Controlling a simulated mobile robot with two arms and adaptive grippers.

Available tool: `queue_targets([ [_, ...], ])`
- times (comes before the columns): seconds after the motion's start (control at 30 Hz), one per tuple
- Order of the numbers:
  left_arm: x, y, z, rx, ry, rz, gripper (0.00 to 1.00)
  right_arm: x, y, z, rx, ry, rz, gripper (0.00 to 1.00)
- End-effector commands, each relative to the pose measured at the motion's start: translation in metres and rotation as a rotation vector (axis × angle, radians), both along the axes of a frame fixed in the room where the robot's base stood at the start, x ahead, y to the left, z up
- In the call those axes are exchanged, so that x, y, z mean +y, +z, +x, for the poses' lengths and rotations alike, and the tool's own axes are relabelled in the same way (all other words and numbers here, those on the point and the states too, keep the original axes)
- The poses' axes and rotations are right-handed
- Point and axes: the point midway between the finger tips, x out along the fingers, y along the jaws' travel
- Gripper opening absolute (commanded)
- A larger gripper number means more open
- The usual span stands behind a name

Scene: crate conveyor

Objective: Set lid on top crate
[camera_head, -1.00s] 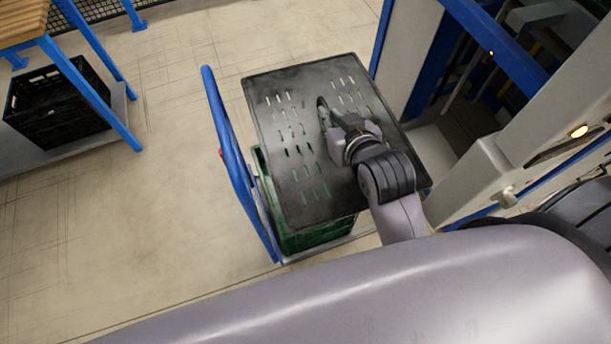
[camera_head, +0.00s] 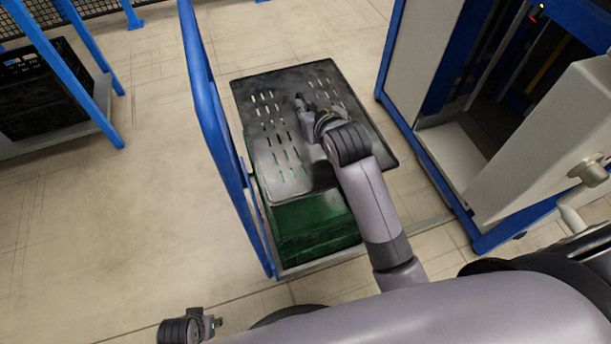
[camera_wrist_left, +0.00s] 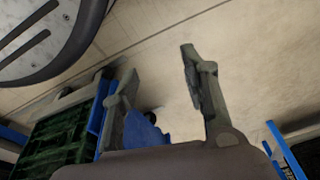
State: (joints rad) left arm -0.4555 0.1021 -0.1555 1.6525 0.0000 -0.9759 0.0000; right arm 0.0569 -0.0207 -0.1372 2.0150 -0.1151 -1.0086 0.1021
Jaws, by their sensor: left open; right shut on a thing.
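The lid is a dark grey slotted panel (camera_head: 259,88) in the head view. My right gripper (camera_head: 308,104) is shut on it near its middle. The lid lies over the far part of a green crate (camera_head: 318,236), whose near end shows uncovered. The lid reaches past the crate at the far and right sides; I cannot tell whether they touch. My left gripper (camera_head: 212,324) is at the bottom of the head view, away from the crate. In the left wrist view its fingers (camera_wrist_left: 163,92) are apart and empty, with a green crate (camera_wrist_left: 58,138) at the left.
The crate stands on a cart with a blue upright handle (camera_head: 215,130) close to the lid's left edge. A blue and grey machine frame (camera_head: 430,165) stands at the right. A black crate (camera_head: 40,95) sits on a rack at the left. The floor between is clear.

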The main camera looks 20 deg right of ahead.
Motion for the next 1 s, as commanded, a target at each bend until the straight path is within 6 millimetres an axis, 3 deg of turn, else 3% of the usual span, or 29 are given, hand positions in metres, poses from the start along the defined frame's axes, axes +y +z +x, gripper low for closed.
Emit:
queue_targets([
  [0.17, -0.001, 0.014, 0.009, -0.016, 0.002, -0.001, 0.41, 0.000, -0.022, 0.002, 0.001, 0.000, -0.001, 0.00],
  [0.4, -0.002, 0.067, 0.021, -0.046, 0.007, -0.004, 0.41, 0.000, -0.076, 0.002, 0.001, 0.000, -0.002, 0.00],
  [0.7, 0.000, 0.137, 0.017, -0.082, 0.012, -0.006, 0.41, 0.000, -0.136, 0.002, 0.000, 0.000, 0.000, 0.00],
  [0.8, 0.001, 0.156, 0.013, -0.090, 0.014, -0.006, 0.41, 0.000, -0.150, 0.002, -0.001, 0.000, -0.001, 0.00],
  [1.0, 0.002, 0.171, 0.008, -0.096, 0.015, -0.006, 0.41, 0.000, -0.166, 0.002, -0.004, 0.000, -0.001, 0.00],
])
